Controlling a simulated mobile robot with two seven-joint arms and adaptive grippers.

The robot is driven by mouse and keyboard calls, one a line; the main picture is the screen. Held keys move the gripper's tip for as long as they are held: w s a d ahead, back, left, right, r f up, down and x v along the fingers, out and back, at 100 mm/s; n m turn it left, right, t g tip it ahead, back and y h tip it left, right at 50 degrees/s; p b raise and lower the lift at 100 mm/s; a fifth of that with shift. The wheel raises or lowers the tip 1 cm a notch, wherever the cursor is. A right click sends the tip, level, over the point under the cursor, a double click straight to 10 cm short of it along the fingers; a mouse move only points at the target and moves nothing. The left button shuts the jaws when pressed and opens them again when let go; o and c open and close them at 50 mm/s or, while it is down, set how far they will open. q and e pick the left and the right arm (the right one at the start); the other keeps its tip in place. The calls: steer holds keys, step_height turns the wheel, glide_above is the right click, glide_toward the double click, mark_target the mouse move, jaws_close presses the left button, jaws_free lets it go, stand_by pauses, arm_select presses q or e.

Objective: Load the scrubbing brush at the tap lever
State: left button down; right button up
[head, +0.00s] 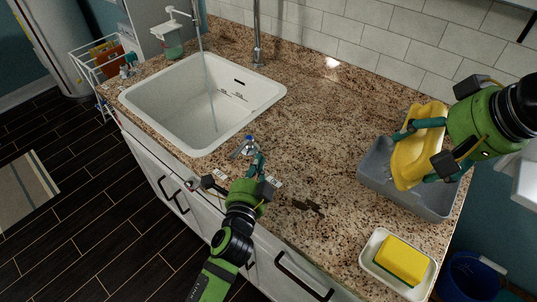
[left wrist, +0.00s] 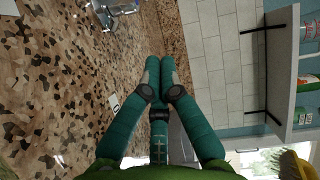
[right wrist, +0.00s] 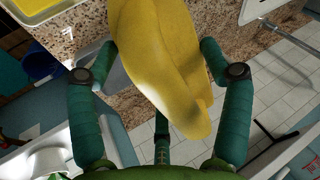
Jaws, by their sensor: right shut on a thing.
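My right gripper (head: 416,154) is shut on a large, soft-looking yellow thing (head: 422,140), perhaps a glove or cloth, at the grey basin (head: 455,205). The yellow thing (right wrist: 165,60) fills the middle of the right wrist view between the fingers. My left gripper (head: 256,160) is over the counter near the sink's front right corner. Its fingertips (left wrist: 160,65) meet in the left wrist view, with nothing visible between them. A small metallic and blue thing (head: 248,144) lies just beyond them. The chrome tap post (head: 257,35) stands behind the sink. I cannot make out a scrubbing brush or the lever clearly.
Water (head: 208,85) runs into the white sink (head: 225,92). A white dish (head: 375,270) with a yellow-green sponge (head: 400,260) sits at the counter's front right. A green soap bottle (head: 172,42) stands back left. Mud marks (head: 308,206) lie on the front counter; its middle is clear.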

arm_select(q)
steer(key=a, duration=0.1)
steer(key=w, duration=0.1)
steer(key=w+a+p, duration=0.1)
steer(key=shift+a+f, duration=0.25)
steer(key=shift+a, duration=0.1)
arm_select(e)
steer(key=shift+r, duration=0.7)
arm_select(q)
steer(key=shift+a+f, duration=0.1)
steer(key=shift+a, duration=0.3)
arm_select(e)
steer(key=shift+a+r, duration=0.1)
arm_select(q)
steer(key=shift+w+d, duration=0.1)
steer(key=shift+w, duration=0.05)
steer(key=shift+w+a+p, duration=0.25)
steer(key=shift+a+p, duration=0.15)
steer(key=shift+a, duration=0.6)
arm_select(e)
steer(key=shift+r, duration=0.3)
arm_select(q)
steer(key=shift+a, duration=0.2)
